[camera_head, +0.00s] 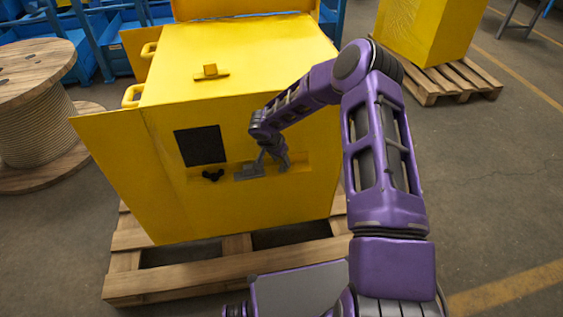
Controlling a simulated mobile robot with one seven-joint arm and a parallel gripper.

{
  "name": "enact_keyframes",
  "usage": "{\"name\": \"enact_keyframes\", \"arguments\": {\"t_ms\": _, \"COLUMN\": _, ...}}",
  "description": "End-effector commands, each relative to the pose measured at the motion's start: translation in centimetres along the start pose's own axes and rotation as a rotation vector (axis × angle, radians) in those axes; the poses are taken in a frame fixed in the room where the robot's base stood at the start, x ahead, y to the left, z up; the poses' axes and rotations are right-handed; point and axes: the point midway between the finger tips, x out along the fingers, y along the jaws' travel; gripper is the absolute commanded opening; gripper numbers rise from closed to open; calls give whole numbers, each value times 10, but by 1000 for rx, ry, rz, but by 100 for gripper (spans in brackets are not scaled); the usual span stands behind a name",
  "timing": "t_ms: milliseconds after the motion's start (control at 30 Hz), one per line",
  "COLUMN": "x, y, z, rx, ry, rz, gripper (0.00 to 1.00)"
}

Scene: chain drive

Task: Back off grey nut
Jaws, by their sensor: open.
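A yellow machine housing (290,205) stands on a pallet, with a long shallow recess across its front face. A small grey part (249,170) sits in this recess; I cannot make out a separate grey nut on it. My gripper (273,163) is open at the recess, just right of the grey part, with its fingers pointing down. I cannot tell whether a finger touches anything there. The gripper and its wrist hide part of the recess.
A black three-lobed knob (213,175) is left of the grey part, below a dark square panel (201,146). The housing's open yellow door (117,172) sticks out left. A wooden pallet (190,277) lies beneath. A cable spool (35,120) stands far left.

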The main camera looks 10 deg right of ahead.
Motion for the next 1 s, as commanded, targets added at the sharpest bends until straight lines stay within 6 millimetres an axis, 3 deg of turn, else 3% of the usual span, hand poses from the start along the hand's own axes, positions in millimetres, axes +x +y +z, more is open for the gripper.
{"name": "enact_keyframes", "arguments": {"t_ms": 133, "x": 10, "y": 0, "z": 0, "rx": -1, "ry": 0, "rz": 0, "gripper": 50}}
{"name": "enact_keyframes", "arguments": {"t_ms": 433, "x": 12, "y": 0, "z": 0, "rx": -1, "ry": 0, "rz": 0, "gripper": 50}}
{"name": "enact_keyframes", "arguments": {"t_ms": 700, "x": 11, "y": 0, "z": 0, "rx": -1, "ry": 0, "rz": 0, "gripper": 1}}
{"name": "enact_keyframes", "arguments": {"t_ms": 1000, "x": 11, "y": 0, "z": 0, "rx": -3, "ry": 1, "rz": 0, "gripper": 0}}
